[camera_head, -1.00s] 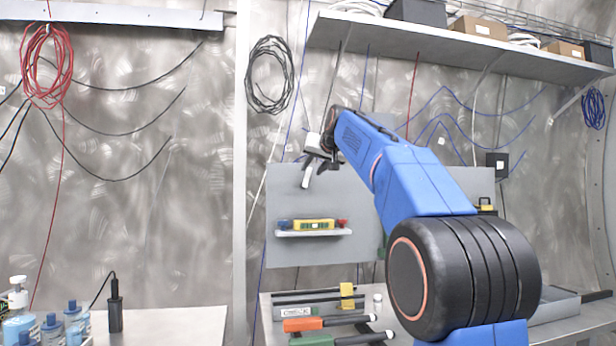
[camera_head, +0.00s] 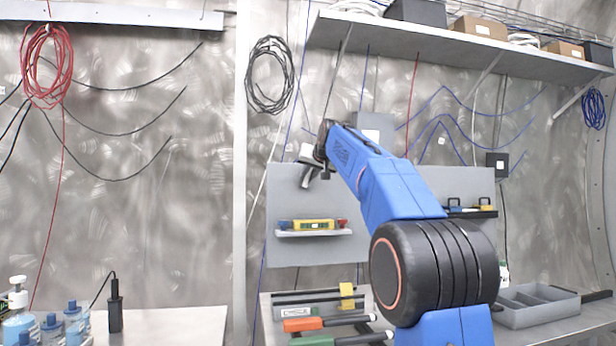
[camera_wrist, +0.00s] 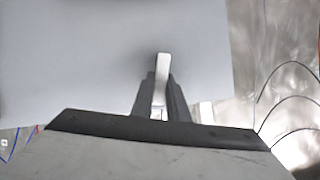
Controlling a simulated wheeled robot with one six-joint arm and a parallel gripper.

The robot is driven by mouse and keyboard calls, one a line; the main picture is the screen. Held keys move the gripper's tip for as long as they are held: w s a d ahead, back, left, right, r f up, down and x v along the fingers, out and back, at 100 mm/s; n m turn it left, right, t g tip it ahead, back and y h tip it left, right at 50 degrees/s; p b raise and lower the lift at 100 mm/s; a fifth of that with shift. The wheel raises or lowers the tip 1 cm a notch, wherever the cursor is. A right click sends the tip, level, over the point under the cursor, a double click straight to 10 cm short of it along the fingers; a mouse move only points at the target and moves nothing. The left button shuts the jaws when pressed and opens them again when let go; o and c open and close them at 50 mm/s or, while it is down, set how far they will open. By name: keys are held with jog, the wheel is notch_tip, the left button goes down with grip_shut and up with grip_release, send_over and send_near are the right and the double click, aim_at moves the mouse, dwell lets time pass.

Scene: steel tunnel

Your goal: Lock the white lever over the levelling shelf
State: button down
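In the wrist view, the white lever (camera_wrist: 161,75) stands upright between the two dark fingers of my gripper (camera_wrist: 161,92). The fingers flank it closely and look shut on it. The lever's pivot is hidden, and in the head view my gripper mostly covers the lever.
The grey panel (camera_head: 290,255) is behind the shelf. Orange (camera_head: 302,324) and green-handled tools lie on the bench below. A grey divided tray (camera_head: 540,312) stands at the right. A long shelf (camera_head: 440,48) with boxes runs above my arm. Cables hang on the wall.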

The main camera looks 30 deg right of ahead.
jog(key=shift+a+n+h, duration=0.3)
jog(key=shift+a+n, duration=0.05)
jog(key=shift+n, duration=0.15)
jog(key=shift+w+a+n+g+h, duration=0.15)
jog(key=shift+n+g+h, duration=0.15)
jog(key=shift+n, duration=0.2)
jog(key=c, duration=1.7)
grip_release()
jog(key=shift+r, duration=0.1)
jog(key=v, duration=1.7)
jog(key=shift+s+a, duration=0.2)
jog(key=shift+s, duration=0.05)
